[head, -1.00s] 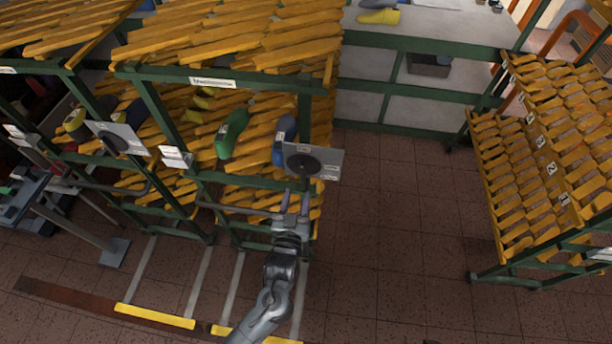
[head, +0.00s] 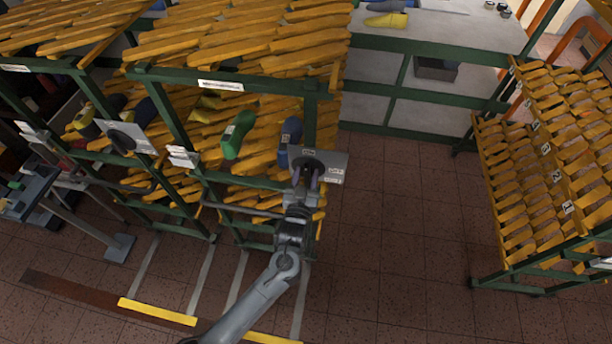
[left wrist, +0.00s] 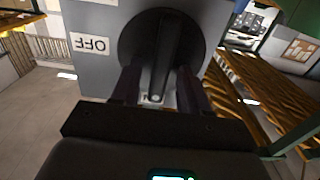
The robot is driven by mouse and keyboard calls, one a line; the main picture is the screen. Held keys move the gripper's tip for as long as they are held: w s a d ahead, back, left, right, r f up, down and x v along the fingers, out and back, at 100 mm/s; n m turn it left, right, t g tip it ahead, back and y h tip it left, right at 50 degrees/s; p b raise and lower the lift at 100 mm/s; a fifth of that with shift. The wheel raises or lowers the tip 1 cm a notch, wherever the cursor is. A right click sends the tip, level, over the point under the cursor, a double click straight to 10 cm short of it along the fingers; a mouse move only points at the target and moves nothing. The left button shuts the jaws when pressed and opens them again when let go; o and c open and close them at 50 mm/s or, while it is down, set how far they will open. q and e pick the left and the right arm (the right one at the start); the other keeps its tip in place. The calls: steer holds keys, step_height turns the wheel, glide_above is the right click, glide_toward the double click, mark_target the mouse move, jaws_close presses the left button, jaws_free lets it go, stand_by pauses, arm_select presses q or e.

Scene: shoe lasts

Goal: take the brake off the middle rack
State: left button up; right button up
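The middle rack (head: 219,84) has a green frame and slanted orange slats. A grey brake plate with a black round dial (head: 333,168) is on its front right post. In the left wrist view the plate (left wrist: 92,20) carries an OFF label (left wrist: 91,43), upside down, left of the dial. A dark bar handle (left wrist: 166,50) stands roughly upright on the dial in that view. My left gripper (head: 306,181) is in front of the dial. Its fingers (left wrist: 160,88) are apart, one on each side of the handle's lower end; contact cannot be told. My right gripper is not in view.
A green last (head: 237,135) and a blue last (head: 290,132) lie on the middle rack near the plate. A similar plate (head: 127,137) is on the left rack. Another slatted rack (head: 520,170) stands at right. The tiled floor (head: 400,230) between is clear.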

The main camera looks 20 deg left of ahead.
arm_select(q)
jaws_close()
steer(key=shift+m, duration=0.3)
steer(key=m+p, duration=0.2)
steer(key=m, duration=0.1)
steer(key=shift+d+r, duration=0.1)
steer(key=shift+d, duration=0.1)
steer(key=m+p, duration=0.2)
steer(key=m, duration=0.3)
steer(key=shift+d+m, duration=0.15)
steer(key=shift+m, duration=0.25)
steer(key=m+p, duration=0.1)
steer(key=m, duration=0.3)
steer(key=shift+d+f+m+p, duration=0.1)
steer(key=shift+f+m+p, duration=0.2)
steer(key=shift+f+p, duration=0.05)
steer(key=shift+f+m+p, duration=0.2)
steer(key=shift+m+p, duration=0.3)
steer(key=shift+m, duration=1.4)
